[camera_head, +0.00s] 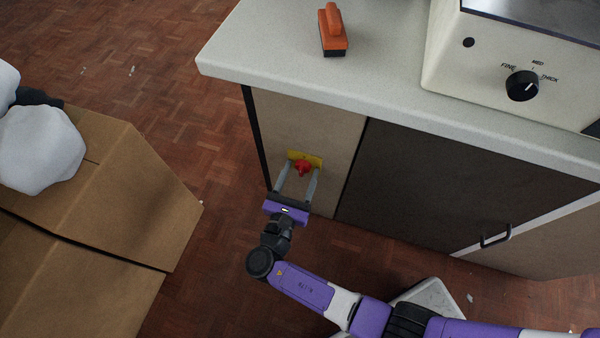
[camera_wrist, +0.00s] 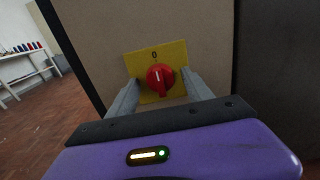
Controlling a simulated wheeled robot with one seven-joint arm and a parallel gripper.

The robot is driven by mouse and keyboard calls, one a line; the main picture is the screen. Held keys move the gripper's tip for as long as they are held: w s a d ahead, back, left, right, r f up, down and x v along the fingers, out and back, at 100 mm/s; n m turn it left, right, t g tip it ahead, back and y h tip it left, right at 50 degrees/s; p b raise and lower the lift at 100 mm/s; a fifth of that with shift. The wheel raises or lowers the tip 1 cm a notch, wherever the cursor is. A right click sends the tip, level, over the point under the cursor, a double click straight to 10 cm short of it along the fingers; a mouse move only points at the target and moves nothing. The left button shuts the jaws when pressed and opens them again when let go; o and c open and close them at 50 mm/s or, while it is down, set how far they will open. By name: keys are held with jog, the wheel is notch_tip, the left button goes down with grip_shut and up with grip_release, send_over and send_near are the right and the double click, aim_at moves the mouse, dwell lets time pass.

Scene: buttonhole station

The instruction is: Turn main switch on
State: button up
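The main switch is a red rotary knob (camera_head: 302,168) on a yellow plate (camera_head: 317,160), set on the front panel of the counter. In the wrist view the red knob (camera_wrist: 160,78) has a white mark pointing up toward the "0" on the yellow plate (camera_wrist: 179,53). The plate looks slightly tilted there. My gripper (camera_head: 297,172) is in front of the panel with its two grey fingers apart, one on each side of the knob. In the wrist view my gripper (camera_wrist: 160,90) also straddles the knob. I cannot tell whether the fingertips touch it.
The counter (camera_head: 385,82) overhangs the panel above my gripper. An orange-and-black brush-like object (camera_head: 333,32) and a cream machine with a black dial (camera_head: 522,85) stand on it. A cabinet handle (camera_head: 495,237) sticks out at right. A cardboard box (camera_head: 100,210) stands left on the floor.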

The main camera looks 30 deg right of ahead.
grip_shut()
jog(key=shift+m, duration=0.4)
jog(key=m+b, duration=0.1)
jog(key=m, duration=0.3)
jog(key=m+b, duration=0.2)
jog(key=m, duration=0.2)
jog(key=shift+f+m, duration=0.15)
jog(key=shift+m, duration=0.15)
jog(key=m+b, duration=0.2)
jog(key=m, duration=0.3)
jog(key=shift+m+b, duration=1.05)
jog(key=shift+m, duration=0.65)
